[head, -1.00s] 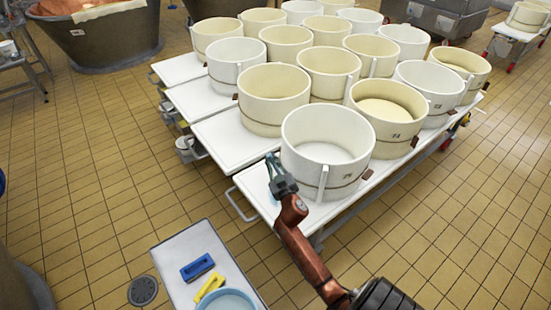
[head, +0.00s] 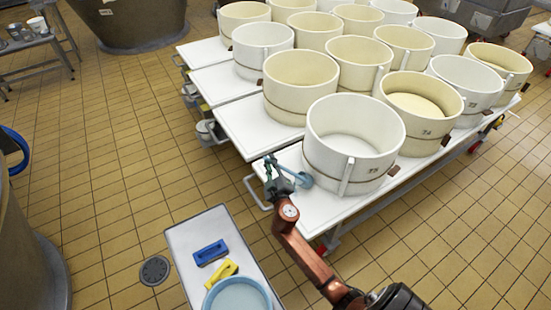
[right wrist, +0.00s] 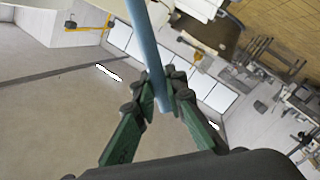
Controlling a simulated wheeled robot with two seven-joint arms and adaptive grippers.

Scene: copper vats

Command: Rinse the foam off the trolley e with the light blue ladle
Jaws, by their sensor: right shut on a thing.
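My right gripper (head: 271,168) is at the near left corner of the closest white trolley (head: 318,212), beside a white mould. It is shut on the light blue ladle (head: 303,180), whose cup shows just right of the gripper, over or on the trolley top; I cannot tell if they touch. In the right wrist view the ladle's blue handle (right wrist: 148,45) runs between the green fingers (right wrist: 160,92). No trolley letter is readable. I cannot make out foam on the white top. My left gripper is not in view.
Several cream and white moulds (head: 354,142) crowd the trolleys. A small table (head: 186,248) at the front holds a blue brush (head: 210,252), a yellow brush (head: 221,275) and a light blue basin (head: 238,294). A large vat (head: 125,22) stands at the back left. Tiled floor is open on the right.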

